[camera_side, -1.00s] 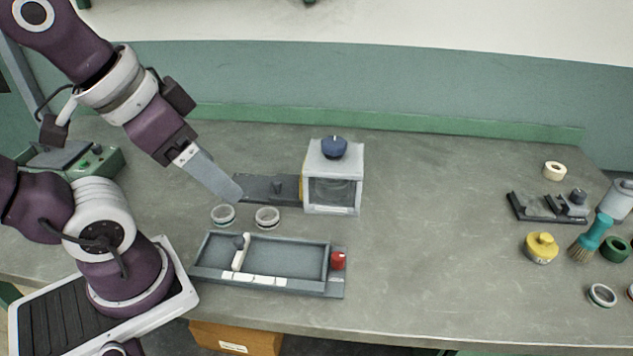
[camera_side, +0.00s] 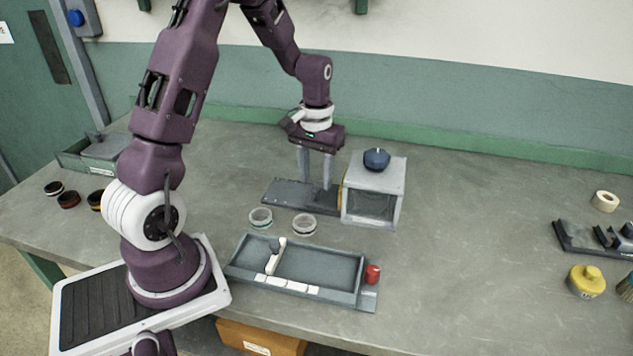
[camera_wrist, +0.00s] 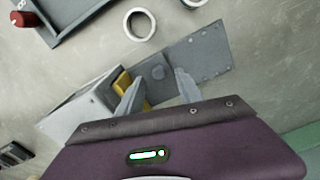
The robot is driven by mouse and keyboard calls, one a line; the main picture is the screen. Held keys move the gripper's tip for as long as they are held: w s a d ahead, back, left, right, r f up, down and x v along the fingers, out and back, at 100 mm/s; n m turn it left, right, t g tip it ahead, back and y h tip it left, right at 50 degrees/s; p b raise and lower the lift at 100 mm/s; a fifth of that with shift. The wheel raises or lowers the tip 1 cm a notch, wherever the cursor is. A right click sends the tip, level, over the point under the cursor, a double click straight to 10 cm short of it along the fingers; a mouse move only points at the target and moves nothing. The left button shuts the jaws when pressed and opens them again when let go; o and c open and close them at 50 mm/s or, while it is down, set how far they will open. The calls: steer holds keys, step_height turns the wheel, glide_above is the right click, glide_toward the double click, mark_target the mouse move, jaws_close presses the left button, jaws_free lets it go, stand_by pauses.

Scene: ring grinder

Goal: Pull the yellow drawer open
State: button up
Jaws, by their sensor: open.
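My gripper (camera_side: 316,186) is open, pointing down over the plate beside the box. In the wrist view its fingertips (camera_wrist: 160,82) lie either side of the knob; contact cannot be told.
A grey tray (camera_side: 240,274) with a white lever and red knob (camera_side: 372,274) lies in front. Two pale rings (camera_side: 260,217) (camera_side: 304,225) sit between it and the plate. A yellow jar (camera_side: 586,281) is at right. An orange box (camera_side: 262,338) is below the table edge.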

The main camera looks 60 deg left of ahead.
step_height(320, 180, down, 2)
steer(key=shift+f, duration=0.1)
jaws_close()
stand_by(1.5)
